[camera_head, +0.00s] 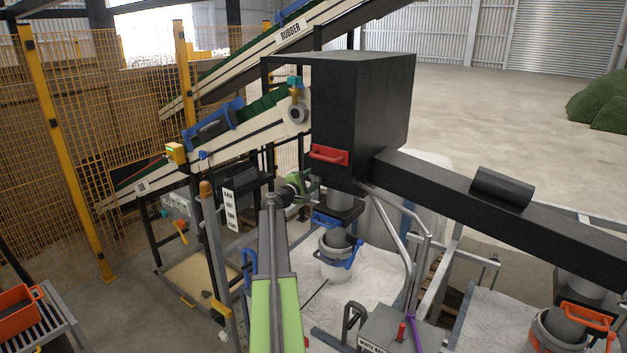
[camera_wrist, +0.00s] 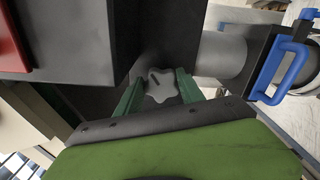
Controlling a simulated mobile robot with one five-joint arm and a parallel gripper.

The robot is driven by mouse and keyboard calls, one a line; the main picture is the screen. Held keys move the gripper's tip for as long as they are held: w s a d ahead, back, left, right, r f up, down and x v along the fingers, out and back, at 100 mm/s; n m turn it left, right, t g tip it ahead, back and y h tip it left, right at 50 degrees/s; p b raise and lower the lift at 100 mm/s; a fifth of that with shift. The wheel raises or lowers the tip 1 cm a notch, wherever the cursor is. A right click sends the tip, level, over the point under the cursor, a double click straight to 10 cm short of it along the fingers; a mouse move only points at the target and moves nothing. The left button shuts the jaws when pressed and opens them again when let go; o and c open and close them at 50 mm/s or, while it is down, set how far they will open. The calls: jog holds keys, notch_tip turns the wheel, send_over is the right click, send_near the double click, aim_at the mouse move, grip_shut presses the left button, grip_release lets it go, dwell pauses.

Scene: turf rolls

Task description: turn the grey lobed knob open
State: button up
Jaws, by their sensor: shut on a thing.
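The grey lobed knob (camera_wrist: 161,90) shows in the wrist view on the dark housing, with a short dark mark on its face. My gripper (camera_wrist: 160,82) has its two green fingers on either side of the knob, shut on it. In the head view my gripper (camera_head: 309,181) reaches the lower left side of the black box (camera_head: 345,110), below the red handle (camera_head: 329,154). The knob cannot be made out there, behind my gripper.
A grey pipe (camera_wrist: 220,55) and a blue handle (camera_wrist: 283,70) lie right of the knob. A black beam (camera_head: 450,187) runs right. Bent metal rails (camera_head: 408,245) stand right of my arm.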

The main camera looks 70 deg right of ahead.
jog(key=m, duration=0.7)
jog(key=shift+w+d+f, duration=0.1)
jog(key=shift+w, duration=0.05)
dwell(0.6)
jog(key=o, duration=1.4)
jog(key=shift+f, duration=0.1)
jog(key=shift+c, duration=0.2)
jog(key=shift+a+f, duration=0.1)
jog(key=shift+a, duration=0.35)
jog(key=v, duration=0.7)
jog(key=shift+w, duration=0.15)
